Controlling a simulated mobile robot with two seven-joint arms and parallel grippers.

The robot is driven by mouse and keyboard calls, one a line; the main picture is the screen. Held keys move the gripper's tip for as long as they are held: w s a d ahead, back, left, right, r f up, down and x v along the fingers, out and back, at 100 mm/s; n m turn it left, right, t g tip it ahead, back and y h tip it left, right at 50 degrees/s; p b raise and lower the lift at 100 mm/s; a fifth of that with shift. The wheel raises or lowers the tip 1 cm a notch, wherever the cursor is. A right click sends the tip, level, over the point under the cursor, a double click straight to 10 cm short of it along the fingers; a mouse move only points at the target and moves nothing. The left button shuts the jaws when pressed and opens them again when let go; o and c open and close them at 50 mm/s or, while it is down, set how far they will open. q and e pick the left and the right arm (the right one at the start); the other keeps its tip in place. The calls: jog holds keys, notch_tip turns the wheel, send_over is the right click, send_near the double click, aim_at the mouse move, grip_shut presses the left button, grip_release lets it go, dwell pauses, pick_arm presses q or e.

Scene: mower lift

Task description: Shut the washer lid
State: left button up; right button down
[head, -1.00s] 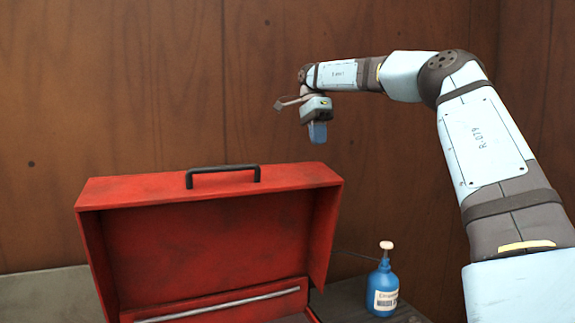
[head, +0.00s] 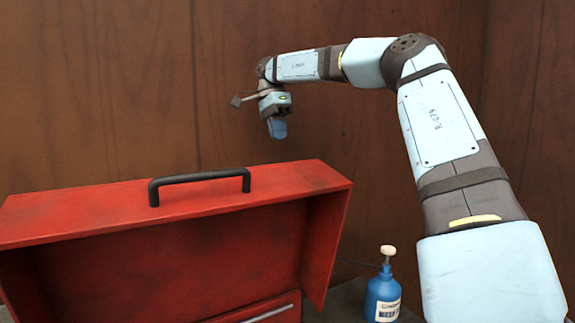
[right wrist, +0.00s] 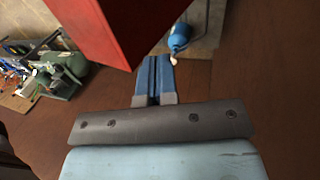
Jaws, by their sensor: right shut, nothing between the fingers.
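The red washer lid (head: 180,255) stands raised at the lower left of the head view, with a black handle (head: 200,184) along its top edge. A corner of red (right wrist: 98,28) also fills the upper part of the right wrist view. My right gripper (head: 277,130) is above and behind the lid, right of the handle, pointing down and apart from the lid. Its blue fingers (right wrist: 155,78) are shut with nothing between them. The washer's lower part is mostly cut off by the frame. My left gripper is not in view.
A blue bottle (head: 383,295) with a pale top stands right of the washer. A wooden wall (head: 100,90) is behind. The right wrist view also shows a green tank-like machine (right wrist: 62,72) and clutter at left.

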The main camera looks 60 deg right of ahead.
aim_at(290, 165)
jog(key=s+a+f, duration=0.1)
jog(key=f, duration=0.1)
jog(key=s+f, duration=0.2)
jog(key=f, duration=0.1)
jog(key=s+a+f, duration=0.1)
jog(key=s+f, duration=0.1)
jog(key=shift+a+f+p, duration=0.15)
jog(key=shift+a+p, duration=0.15)
jog(key=shift+p, duration=0.05)
jog(key=shift+s, duration=0.1)
jog(key=shift+f, duration=0.15)
